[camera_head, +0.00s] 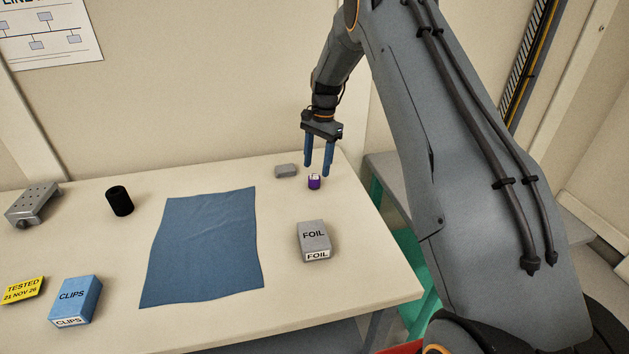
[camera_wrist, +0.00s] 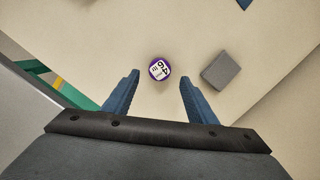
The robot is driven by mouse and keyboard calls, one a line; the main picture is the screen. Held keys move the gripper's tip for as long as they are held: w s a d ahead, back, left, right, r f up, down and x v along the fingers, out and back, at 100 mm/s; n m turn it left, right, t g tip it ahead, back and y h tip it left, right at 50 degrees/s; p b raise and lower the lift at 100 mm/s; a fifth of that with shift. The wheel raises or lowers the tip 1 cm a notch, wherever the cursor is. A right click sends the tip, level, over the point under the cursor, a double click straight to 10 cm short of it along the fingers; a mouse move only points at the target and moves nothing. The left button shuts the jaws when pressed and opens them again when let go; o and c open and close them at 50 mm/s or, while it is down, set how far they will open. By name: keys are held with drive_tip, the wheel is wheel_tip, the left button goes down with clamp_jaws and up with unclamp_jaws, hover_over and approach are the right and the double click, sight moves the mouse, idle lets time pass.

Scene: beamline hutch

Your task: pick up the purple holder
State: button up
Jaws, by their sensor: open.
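The purple holder (camera_head: 314,182) is a small round piece with a white, marked top. It stands on the table toward the back right. My gripper (camera_head: 319,172) is open and points down over it, with its blue fingers apart. In the wrist view, the holder (camera_wrist: 160,69) shows between and slightly beyond the two fingertips of my gripper (camera_wrist: 160,76), with clear space on both sides. Nothing is between the fingers' grip, and the holder is not hidden in the wrist view.
A grey block (camera_head: 286,171) lies close beside the holder and also shows in the wrist view (camera_wrist: 220,70). A grey FOIL box (camera_head: 314,240) and a blue cloth (camera_head: 205,245) lie nearer the front. A black cylinder (camera_head: 120,201) and a blue CLIPS box (camera_head: 75,300) are farther left.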

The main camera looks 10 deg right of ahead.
sight(314, 177)
drive_tip(key=shift+s+a+f+p, duration=0.2)
drive_tip(key=shift+f+p, duration=0.25)
drive_tip(key=shift+f, duration=0.4)
drive_tip(key=shift+s+a+f+p, duration=0.15)
drive_tip(key=shift+f+p, duration=0.3)
drive_tip(key=shift+f, duration=0.4)
drive_tip(key=shift+s+a+f+p, duration=0.1)
drive_tip(key=shift+a+f+p, duration=0.1)
drive_tip(key=shift+f+p, duration=0.45)
drive_tip(key=shift+f, duration=0.2)
drive_tip(key=c, duration=1.2)
